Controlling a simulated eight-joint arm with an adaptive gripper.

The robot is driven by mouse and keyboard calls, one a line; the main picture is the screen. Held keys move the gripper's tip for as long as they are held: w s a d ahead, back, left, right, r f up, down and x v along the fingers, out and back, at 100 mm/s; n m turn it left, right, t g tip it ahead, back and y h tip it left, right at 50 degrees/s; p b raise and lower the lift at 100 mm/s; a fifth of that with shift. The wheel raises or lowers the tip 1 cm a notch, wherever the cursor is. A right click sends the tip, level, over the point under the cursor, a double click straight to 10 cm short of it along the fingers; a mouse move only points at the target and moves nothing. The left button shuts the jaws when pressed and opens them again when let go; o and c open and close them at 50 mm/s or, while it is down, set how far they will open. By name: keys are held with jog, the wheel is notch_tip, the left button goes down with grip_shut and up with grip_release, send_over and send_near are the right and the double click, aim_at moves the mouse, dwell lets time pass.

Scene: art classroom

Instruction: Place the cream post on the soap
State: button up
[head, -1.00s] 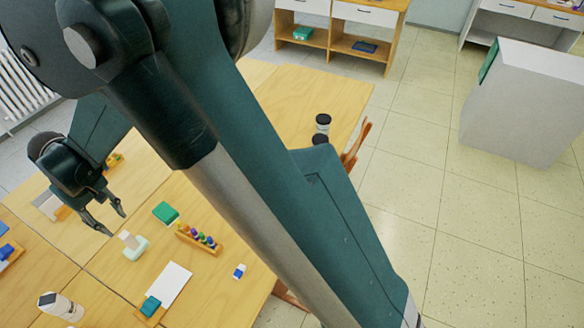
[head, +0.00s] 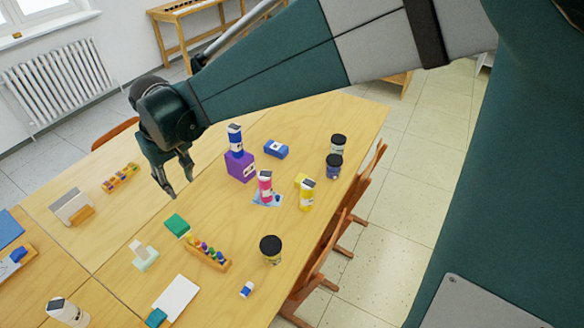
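The cream post (head: 136,246) is a small pale block in the head view, at the lower left of the table. It appears to rest on the pale green soap (head: 147,262), slightly to its left side; the exact contact is too small to tell. My gripper (head: 179,187) is open and empty, with its two dark fingers pointing down. In the picture it is above and to the right of the post and soap, apart from both.
A green block (head: 177,225) and a wooden rack with coloured pegs (head: 208,254) stand near the soap. A purple box (head: 240,166), several bottles and dark-lidded jars stand to the right. A white card (head: 177,298) lies in front.

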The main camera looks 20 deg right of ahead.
jog(key=s+d+r+m+t, duration=0.1)
jog(key=d+r, duration=0.2)
jog(key=d, duration=0.3)
jog(key=s+d+r+m, duration=0.1)
jog(key=s+d+r, duration=0.1)
jog(key=d, duration=0.4)
jog(key=s+d+m+t, duration=0.2)
jog(key=s+d, duration=0.6)
jog(key=d, duration=0.4)
jog(key=s+d+m+t+h, duration=0.1)
jog(key=s+d+m+t, duration=0.1)
jog(key=s+d, duration=0.6)
jog(key=d+r, duration=0.1)
jog(key=d, duration=0.4)
jog(key=shift+s, duration=0.3)
jog(key=shift+f, duration=0.1)
